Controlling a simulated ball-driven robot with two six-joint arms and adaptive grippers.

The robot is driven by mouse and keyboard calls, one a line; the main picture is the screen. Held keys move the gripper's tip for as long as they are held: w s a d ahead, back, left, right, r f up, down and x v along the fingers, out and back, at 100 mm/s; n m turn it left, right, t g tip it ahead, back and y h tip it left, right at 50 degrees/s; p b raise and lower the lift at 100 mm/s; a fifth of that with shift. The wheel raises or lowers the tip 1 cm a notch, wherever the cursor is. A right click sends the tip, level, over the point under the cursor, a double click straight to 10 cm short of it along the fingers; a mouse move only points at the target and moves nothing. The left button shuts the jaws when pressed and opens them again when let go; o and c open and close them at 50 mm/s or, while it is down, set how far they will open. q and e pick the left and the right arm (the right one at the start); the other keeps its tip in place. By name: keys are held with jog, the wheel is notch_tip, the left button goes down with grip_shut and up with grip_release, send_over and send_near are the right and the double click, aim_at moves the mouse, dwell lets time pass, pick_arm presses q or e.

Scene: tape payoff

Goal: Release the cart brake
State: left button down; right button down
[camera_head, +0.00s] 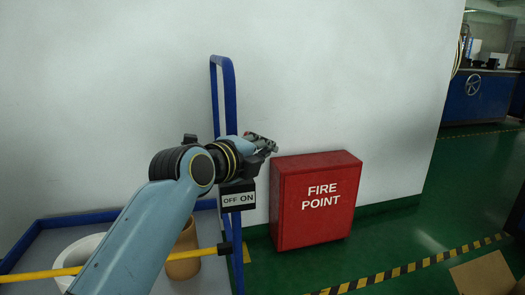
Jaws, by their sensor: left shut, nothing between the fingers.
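The cart (88,218) has a blue rim and a grey bed at the lower left, with a tall blue handle frame (230,95) against the wall. A label plate (238,199) on the frame reads OFF on the left and ON on the right. A yellow bar (206,251) with a black end runs across the cart, its end just below the plate; I cannot tell whether it is the brake lever. My left gripper (267,146) is shut and empty, above and right of the plate, pointing right. My arm hides part of the frame and cart. My right gripper is out of view.
A red FIRE POINT box (316,198) stands against the wall just right of the cart. A white ring-shaped roll (76,255) and a brown cylinder (184,262) sit in the cart. Yellow-black floor tape (415,266) and a brown sheet (484,273) lie at the lower right.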

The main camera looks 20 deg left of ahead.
pick_arm(q)
jog(key=shift+a, duration=0.1)
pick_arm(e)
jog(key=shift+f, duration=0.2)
pick_arm(q)
jog(key=shift+s+a+r+b, duration=0.15)
jog(key=shift+b, duration=0.25)
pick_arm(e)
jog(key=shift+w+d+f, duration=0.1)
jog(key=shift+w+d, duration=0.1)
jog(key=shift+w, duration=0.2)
